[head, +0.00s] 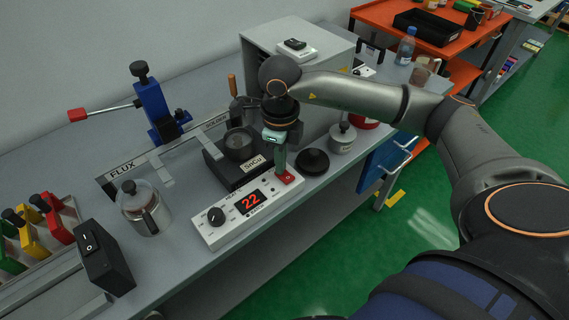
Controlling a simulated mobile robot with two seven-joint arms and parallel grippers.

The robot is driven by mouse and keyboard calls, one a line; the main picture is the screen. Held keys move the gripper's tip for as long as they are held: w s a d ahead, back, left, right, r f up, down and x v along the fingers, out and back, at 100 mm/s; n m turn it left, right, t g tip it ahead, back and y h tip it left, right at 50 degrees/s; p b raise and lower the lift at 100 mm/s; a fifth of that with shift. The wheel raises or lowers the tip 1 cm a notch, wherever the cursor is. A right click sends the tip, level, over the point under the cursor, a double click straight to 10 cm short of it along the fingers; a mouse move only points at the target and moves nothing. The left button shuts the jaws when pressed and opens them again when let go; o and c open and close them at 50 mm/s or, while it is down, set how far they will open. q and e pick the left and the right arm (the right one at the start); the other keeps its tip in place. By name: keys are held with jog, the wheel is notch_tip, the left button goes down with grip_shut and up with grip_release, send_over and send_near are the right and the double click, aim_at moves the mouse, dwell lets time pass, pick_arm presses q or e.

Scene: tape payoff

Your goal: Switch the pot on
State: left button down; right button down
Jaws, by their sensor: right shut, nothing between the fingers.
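The pot (238,146) is a dark round cup on a black block labelled SnCu. In front of it lies a white control box (229,230) with a black knob (216,216) and a display (249,202) reading 22 in red. A red switch (290,179) sits at the box's right end. My right gripper (279,172) points down, shut and empty, with its fingertips at the red switch. I cannot tell whether they touch it; they hide part of it. My left gripper is not in view.
A black lid (313,161) and a lidded metal jar (342,138) stand right of the switch. A glass jar (145,208) and a black switch box (104,257) are at left. A blue clamp (157,110) stands behind. The bench's front edge is close to the control box.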

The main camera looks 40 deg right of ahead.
notch_tip(320, 180, up, 7)
jog(key=p, duration=0.4)
dwell(0.4)
jog(key=shift+s, duration=0.1)
dwell(0.4)
